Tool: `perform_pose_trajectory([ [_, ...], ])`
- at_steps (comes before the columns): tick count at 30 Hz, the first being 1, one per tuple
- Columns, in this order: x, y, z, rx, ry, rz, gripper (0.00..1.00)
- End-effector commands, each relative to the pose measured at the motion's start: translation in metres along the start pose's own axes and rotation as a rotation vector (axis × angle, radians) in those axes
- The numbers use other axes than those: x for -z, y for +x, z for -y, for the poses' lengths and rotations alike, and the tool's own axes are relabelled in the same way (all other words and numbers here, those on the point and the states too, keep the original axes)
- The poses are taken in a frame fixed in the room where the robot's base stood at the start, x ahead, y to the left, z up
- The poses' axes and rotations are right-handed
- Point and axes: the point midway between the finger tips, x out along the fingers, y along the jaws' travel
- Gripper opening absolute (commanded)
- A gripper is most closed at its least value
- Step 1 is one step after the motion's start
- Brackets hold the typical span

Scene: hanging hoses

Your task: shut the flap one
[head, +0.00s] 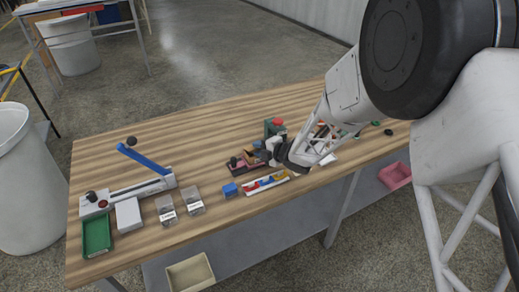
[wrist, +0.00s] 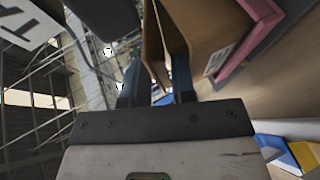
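A small brown cardboard box (head: 252,157) stands near the table's middle in the head view. In the wrist view its brown wall (wrist: 200,25) fills the upper middle, with a pale label on it. A thin brown panel (wrist: 153,45), seemingly its flap, stands out on the left of the box. My gripper (wrist: 157,88) is right at the box, its two dark fingers apart on either side of the panel's near end. I cannot tell whether they touch it. In the head view my wrist hides the fingers and part of the box.
A dark red tray (head: 236,168) lies beside the box, and a green device with a red button (head: 276,124) stands behind. A white tray of coloured blocks (head: 265,183) and a blue block (head: 230,190) are in front. A lever device (head: 130,190) stands left.

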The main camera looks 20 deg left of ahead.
Motion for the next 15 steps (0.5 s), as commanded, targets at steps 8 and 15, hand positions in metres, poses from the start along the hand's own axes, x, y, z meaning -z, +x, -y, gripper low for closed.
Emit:
perform_pose_trajectory([
  [8, 0.0005, 0.0000, 0.0033, 0.004, 0.003, 0.000, 0.29],
  [15, 0.0004, 0.0001, 0.0021, 0.022, 0.011, 0.000, 0.29],
])
